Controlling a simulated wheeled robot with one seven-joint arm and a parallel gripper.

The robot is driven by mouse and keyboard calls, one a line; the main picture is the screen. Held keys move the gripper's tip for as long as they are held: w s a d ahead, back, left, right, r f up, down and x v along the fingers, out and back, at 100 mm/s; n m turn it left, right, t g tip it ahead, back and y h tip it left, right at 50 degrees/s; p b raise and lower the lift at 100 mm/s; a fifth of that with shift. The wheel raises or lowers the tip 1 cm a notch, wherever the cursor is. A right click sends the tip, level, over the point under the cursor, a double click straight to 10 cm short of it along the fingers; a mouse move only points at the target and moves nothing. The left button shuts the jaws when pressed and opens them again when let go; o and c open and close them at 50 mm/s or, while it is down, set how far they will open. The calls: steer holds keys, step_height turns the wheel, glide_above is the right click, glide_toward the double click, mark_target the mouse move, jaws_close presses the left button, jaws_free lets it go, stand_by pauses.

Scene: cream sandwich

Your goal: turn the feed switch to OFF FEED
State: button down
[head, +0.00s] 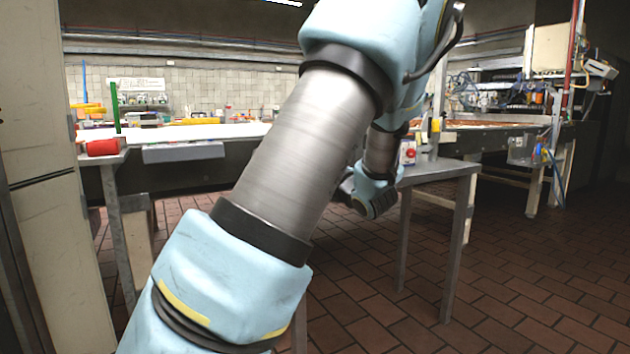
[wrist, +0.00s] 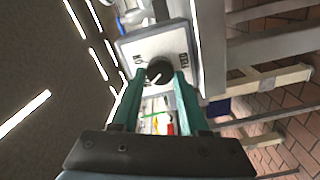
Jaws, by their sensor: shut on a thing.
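The feed switch is a round black knob (wrist: 159,71) on a pale grey plate (wrist: 150,45) at the top middle of the wrist view. The word FEED shows on the plate right of the knob, and smaller lettering shows to its left. A pale mark shows low on the knob, but I cannot tell which label it points to. My gripper (wrist: 159,76) has its two teal fingers on either side of the knob and is shut on it.
A grey metal table (head: 440,168) stands behind my arm, with a small red and white box (head: 408,152) on it. A red cylinder (head: 103,147) lies on the left bench. A pale cabinet (head: 45,200) stands at far left. The brick floor (head: 520,270) at right is clear.

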stand_by(0.4)
steer(key=shift+c, duration=2.1)
jaws_free()
steer(key=v, duration=1)
steer(key=shift+s+d+p, duration=0.2)
steer(key=shift+s+p, duration=0.15)
steer(key=shift+p, duration=0.1)
